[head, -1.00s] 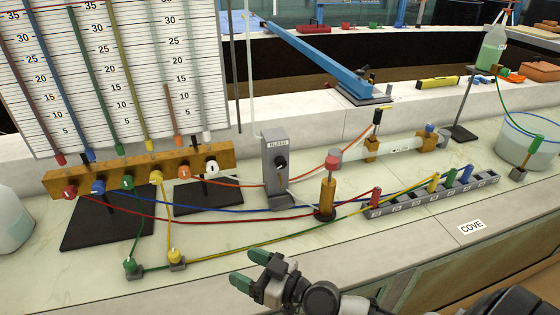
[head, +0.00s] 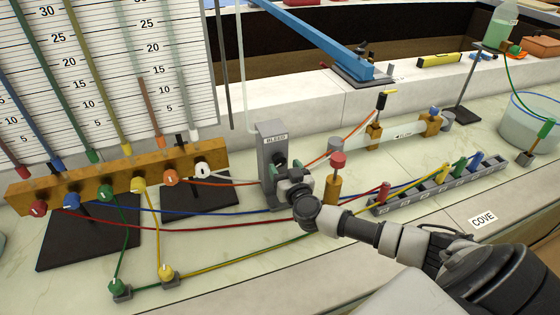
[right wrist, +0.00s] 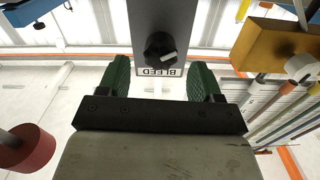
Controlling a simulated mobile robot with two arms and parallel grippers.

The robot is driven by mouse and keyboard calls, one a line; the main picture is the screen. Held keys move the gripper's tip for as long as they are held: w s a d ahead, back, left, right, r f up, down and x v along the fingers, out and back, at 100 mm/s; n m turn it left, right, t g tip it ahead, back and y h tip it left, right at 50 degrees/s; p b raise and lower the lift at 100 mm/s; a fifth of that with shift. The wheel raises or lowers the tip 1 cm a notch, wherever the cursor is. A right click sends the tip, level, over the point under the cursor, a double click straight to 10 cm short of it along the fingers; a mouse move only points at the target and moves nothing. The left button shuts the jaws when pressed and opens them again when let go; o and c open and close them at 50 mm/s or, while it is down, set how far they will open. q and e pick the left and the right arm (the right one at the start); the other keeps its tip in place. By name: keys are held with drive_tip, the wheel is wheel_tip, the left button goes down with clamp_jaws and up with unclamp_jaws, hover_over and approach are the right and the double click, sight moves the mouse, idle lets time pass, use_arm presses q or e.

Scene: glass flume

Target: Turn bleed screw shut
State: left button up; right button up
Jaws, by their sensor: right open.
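The bleed screw is a black knob with a white mark on the front of an upright grey block labelled BLEED (head: 272,142). In the right wrist view the knob (right wrist: 159,46) shows upside down against the block (right wrist: 183,18). My right gripper (head: 284,172) is in front of the block in the head view and hides part of the knob. In the right wrist view its two green fingers are apart (right wrist: 159,72), with the knob centred between them, at or just beyond the tips. I see no contact with the knob. My left gripper is not in view.
An orange post with a red cap (head: 335,176) stands close right of my gripper. Coloured tubes run across the counter around the block's foot. The orange valve manifold (head: 110,187) is at left, and a grey connector strip (head: 440,185) at right.

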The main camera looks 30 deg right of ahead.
sight(281, 162)
drive_tip(key=shift+x, duration=1.95)
drive_tip(key=shift+c, duration=0.7)
drive_tip(key=c, duration=0.8)
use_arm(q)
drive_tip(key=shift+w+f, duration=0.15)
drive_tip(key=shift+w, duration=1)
use_arm(e)
drive_tip(key=shift+o, duration=0.2)
